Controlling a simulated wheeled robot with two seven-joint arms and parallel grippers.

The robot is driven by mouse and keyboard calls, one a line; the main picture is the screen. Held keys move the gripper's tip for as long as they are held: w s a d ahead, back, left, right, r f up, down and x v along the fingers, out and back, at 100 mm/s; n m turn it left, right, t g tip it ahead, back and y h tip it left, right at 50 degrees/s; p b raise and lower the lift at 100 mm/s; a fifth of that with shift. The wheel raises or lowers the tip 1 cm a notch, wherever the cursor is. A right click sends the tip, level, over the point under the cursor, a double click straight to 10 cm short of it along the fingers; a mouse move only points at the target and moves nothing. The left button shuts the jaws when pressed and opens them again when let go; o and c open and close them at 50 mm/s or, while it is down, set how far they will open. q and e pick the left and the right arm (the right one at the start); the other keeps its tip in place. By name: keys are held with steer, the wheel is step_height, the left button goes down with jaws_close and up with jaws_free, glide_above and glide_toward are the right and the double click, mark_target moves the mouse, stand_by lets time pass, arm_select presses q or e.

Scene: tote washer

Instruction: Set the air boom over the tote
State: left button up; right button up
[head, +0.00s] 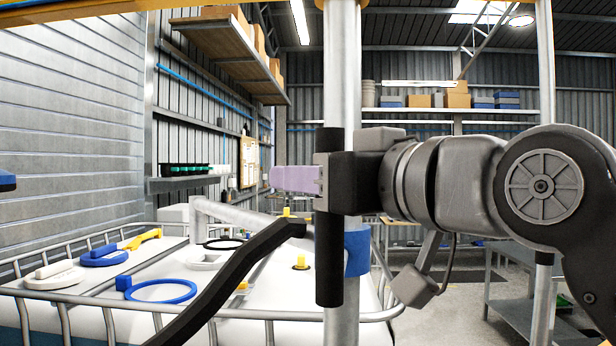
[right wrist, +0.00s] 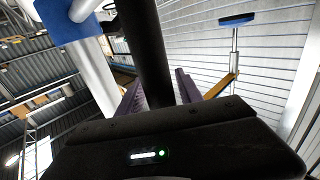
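The caged white tote (head: 270,330) stands ahead at the lower left in the head view. A pale pipe (head: 235,214) with a downturned left end, seemingly the air boom, reaches left over its top; its right end is hidden. A black upright bar (head: 329,265) stands in front of the steel post (head: 342,85). My right gripper (head: 297,180) has its purple fingers on either side of this bar, with the tips past it. In the right wrist view the black bar (right wrist: 147,45) passes between the fingers and they appear closed against it. My left gripper is not in view.
A blue collar (head: 357,254) sits on the post. A bent black rod (head: 235,285) crosses the tote's front rail. White and blue lids, a blue ring (head: 160,291) and a yellow tool (head: 143,239) lie on the tote top. A grey bench (head: 510,310) stands at the right.

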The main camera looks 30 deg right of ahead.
steer(key=shift+o, duration=0.4)
steer(key=shift+s, duration=0.1)
steer(key=s+b, duration=0.2)
steer(key=s, duration=0.5)
steer(key=shift+s+d, duration=0.35)
steer(key=shift+d, duration=0.1)
